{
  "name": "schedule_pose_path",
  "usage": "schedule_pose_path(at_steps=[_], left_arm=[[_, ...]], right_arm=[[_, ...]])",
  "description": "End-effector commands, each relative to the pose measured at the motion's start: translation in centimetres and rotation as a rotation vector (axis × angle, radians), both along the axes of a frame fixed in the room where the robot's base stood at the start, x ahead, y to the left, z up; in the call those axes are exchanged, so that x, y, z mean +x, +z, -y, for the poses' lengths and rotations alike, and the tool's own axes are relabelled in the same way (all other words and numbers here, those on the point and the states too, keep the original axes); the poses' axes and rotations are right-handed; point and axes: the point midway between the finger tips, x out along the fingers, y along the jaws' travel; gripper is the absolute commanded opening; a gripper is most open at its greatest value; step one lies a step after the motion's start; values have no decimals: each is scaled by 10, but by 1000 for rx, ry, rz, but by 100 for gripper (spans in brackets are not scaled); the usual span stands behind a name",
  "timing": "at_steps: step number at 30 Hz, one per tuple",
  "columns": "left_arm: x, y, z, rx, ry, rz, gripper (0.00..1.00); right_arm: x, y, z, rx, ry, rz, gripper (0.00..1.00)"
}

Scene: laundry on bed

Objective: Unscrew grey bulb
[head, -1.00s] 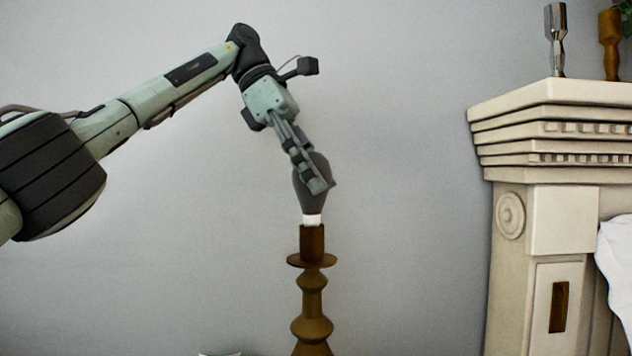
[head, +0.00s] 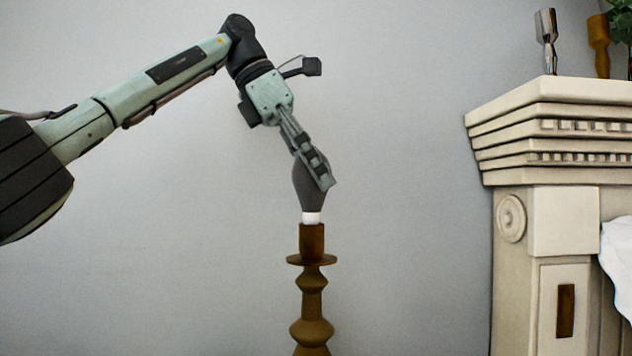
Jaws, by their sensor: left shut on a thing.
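The grey bulb (head: 305,190) stands upright at the top of a brown turned lamp stand (head: 312,300). Its white base (head: 311,218) shows just above the brown socket (head: 312,241). My left gripper (head: 322,178) reaches down from above, tilted to the right, and is shut on the grey bulb. Its fingers cover part of the bulb's upper right side. I cannot tell how far the white base sits inside the socket. My right gripper is not in view.
A cream carved mantel-like post (head: 545,220) stands at the right. A shiny metal object (head: 546,40) and a brown wooden one (head: 599,45) stand on top. White cloth (head: 617,265) shows at the right edge. The grey wall behind is bare.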

Motion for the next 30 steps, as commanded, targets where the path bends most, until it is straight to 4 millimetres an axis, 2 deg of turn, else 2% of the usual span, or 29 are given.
schedule_pose_path(at_steps=[1,4,18,24,30], left_arm=[[0,-4,0,0,37,5,20],[1,-3,0,1,107,4,20],[2,-2,-1,1,176,2,20],[2,-3,-1,0,350,5,20],[3,0,-1,-1,454,1,20]], right_arm=[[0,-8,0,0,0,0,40],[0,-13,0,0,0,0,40],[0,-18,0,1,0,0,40],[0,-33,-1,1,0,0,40],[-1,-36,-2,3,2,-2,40]])
